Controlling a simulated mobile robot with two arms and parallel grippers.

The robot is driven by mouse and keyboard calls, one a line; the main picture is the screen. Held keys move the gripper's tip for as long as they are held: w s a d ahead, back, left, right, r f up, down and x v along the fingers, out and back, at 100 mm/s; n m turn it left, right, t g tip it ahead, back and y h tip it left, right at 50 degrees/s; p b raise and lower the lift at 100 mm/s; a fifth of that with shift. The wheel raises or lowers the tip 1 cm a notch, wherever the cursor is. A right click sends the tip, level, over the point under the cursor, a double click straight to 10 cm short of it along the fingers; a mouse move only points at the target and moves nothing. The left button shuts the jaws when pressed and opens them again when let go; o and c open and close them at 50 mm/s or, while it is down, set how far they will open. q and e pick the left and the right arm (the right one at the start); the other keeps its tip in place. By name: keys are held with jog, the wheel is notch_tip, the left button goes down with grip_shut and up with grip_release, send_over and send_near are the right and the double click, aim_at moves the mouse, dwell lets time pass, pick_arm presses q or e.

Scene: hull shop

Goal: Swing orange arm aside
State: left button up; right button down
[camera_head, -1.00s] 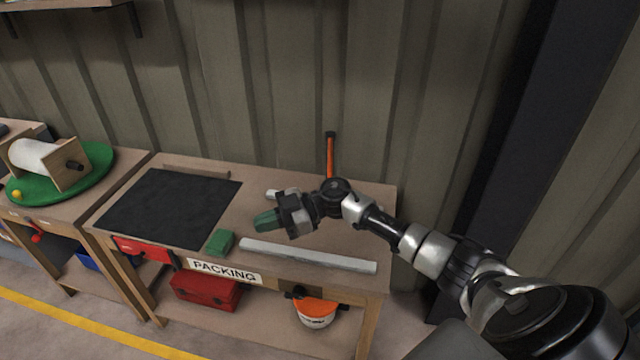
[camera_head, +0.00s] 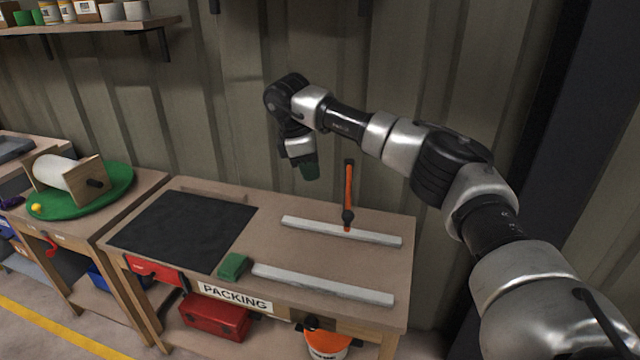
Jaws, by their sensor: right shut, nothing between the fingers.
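The orange arm (camera_head: 348,188) is a slim orange bar with a black tip and a dark joint near its lower end. It stands at the back right of the packing table (camera_head: 225,270), by the rear pale rail (camera_head: 375,236), its tip pointing up in the picture. I cannot tell whether it stands upright or leans back. My right gripper (camera_head: 309,173) is raised, left of the orange arm in the picture and apart from it. My left gripper is out of view.
A green turntable with a roll (camera_head: 60,171) stands on the left bench. The corrugated wall (camera_head: 225,110) rises close behind. The tabletop between the rails is clear.

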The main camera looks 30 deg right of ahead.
jog(key=s+d+f+p, duration=0.2)
jog(key=d+f, duration=0.3)
jog(key=f, duration=0.4)
jog(key=shift+s+f, duration=0.4)
jog(key=shift+s, duration=0.05)
